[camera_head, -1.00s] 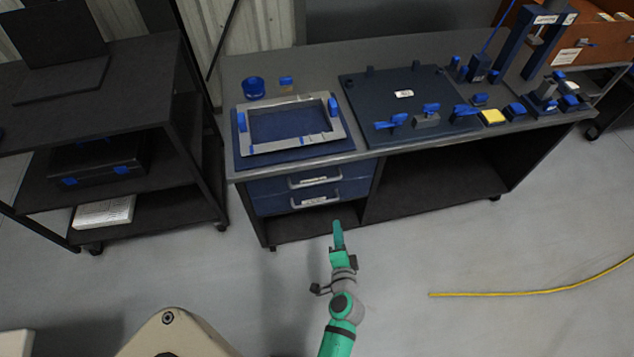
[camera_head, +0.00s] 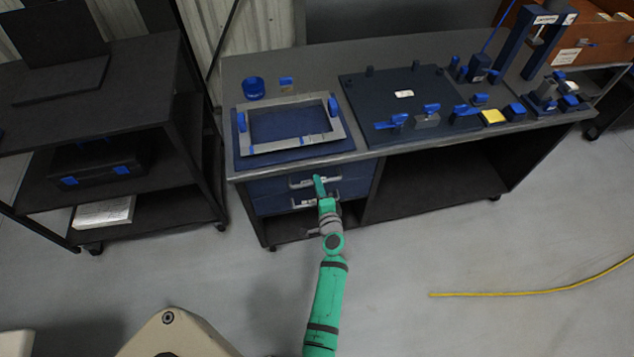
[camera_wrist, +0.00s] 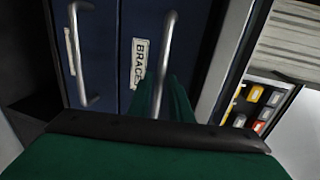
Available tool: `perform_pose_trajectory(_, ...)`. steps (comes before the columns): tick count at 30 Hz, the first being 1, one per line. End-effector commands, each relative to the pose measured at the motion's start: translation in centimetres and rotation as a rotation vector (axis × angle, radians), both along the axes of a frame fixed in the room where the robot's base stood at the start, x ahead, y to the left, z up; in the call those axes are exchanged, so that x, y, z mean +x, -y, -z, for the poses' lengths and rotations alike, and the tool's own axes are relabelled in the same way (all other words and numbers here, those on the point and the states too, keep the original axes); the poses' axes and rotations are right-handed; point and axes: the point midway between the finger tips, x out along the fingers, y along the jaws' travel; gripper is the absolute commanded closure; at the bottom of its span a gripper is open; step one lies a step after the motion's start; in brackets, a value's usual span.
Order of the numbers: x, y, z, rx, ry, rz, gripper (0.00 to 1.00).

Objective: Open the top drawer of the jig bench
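The jig bench (camera_head: 215,130) has two blue drawers under its left end, one above the other, and both look shut. The top drawer (camera_head: 268,187) has a pale bar handle (camera_head: 299,184) with a label. My gripper (camera_head: 319,182) is at the right part of this handle. In the wrist view the top drawer's handle (camera_wrist: 167,40) runs down between my green fingertips (camera_wrist: 163,100), beside a label reading "BRACE", its end hidden. Whether the fingers press on the bar cannot be told. The lower drawer's handle (camera_wrist: 78,60) is on the left there.
A metal frame (camera_head: 245,140) on a blue plate and a dark fixture plate (camera_head: 400,85) with blue clamps lie on the benchtop. A dark shelf cart (camera_head: 190,195) stands at the left. A yellow cable (camera_head: 500,293) lies on the floor at the right. The floor before the drawers is clear.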

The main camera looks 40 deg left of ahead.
Motion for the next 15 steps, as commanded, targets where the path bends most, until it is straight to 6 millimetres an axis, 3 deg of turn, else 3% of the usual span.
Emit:
perform_pose_trajectory(6, 1.07, -1.19, 0.34, 0.0, 0.0, 0.001, 0.81)
perform_pose_trajectory(15, 1.16, -1.3, 0.38, 0.0, 0.0, 0.001, 0.81)
